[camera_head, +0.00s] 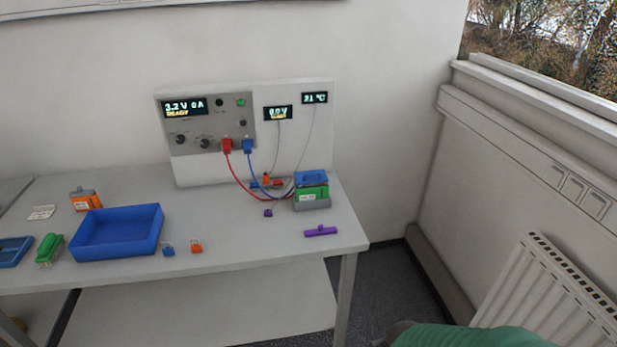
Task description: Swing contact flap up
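A small holder (312,204) with a grey base stands near the right end of the bench. A green block with a pale label (308,197) sits in it. A blue piece (311,177) lies over the top of the block and looks like the contact flap. The exact angle of the flap and its hinge are too small to make out. Red and blue leads run from the cycler panel (205,125) to the holder. Neither of my grippers shows in the head view.
A purple bar (320,231) lies in front of the holder, and a small purple piece (268,213) lies left of it. A blue tray (118,250), small blue and orange pieces (197,247), an orange block (85,200) and a green block (49,249) are further left.

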